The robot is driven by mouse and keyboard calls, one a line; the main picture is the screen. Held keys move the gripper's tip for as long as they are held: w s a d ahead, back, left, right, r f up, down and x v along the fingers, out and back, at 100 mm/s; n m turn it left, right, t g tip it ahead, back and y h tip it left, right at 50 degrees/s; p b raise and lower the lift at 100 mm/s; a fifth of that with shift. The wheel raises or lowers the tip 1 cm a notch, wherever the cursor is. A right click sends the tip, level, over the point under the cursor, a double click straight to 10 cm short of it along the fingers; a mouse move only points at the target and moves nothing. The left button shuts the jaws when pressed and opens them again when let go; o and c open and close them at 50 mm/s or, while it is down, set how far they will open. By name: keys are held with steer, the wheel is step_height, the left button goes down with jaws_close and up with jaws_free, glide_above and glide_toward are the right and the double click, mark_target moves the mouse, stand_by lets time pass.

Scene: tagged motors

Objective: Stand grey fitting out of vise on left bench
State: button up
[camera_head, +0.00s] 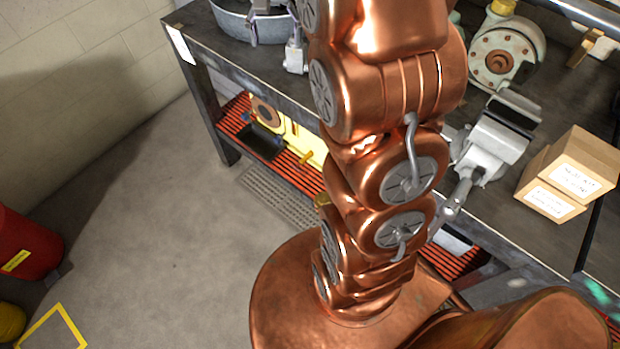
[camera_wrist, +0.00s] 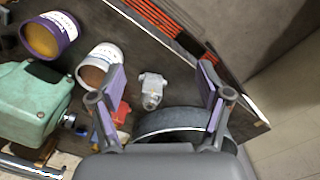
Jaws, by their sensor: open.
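A small grey fitting (camera_head: 294,57) stands on the bench top (camera_head: 330,95) beside a grey metal tub, and appears upright. In the wrist view the fitting (camera_wrist: 152,90) lies between the lines of my two fingers, beyond their tips. My gripper (camera_wrist: 160,85) is open, with purple pads and nothing between them. In the head view only small parts of it show at the top, partly hidden by my arm.
The tub (camera_head: 235,25) is close to the fitting; its rim (camera_wrist: 180,125) runs below my fingers in the wrist view. A white can (camera_wrist: 100,62), a purple can (camera_wrist: 48,36), a red object (camera_wrist: 122,112) and a green motor (camera_wrist: 30,105) are nearby. Boxes (camera_head: 568,175) sit right of the vise.

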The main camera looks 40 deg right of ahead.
steer(key=s+a+f+n, duration=0.2)
steer(key=s+a, duration=0.2)
steer(key=s, duration=0.5)
steer(key=s+a+f+n, duration=0.2)
steer(key=s+a+n, duration=0.1)
steer(key=s, duration=0.7)
steer(key=s+a+f+n+g, duration=0.1)
steer(key=s+a+f+n, duration=0.1)
steer(key=s+a, duration=0.4)
steer(key=s+f, duration=0.1)
steer(key=s, duration=0.2)
steer(key=shift+s, duration=0.3)
steer(key=shift+c, duration=0.3)
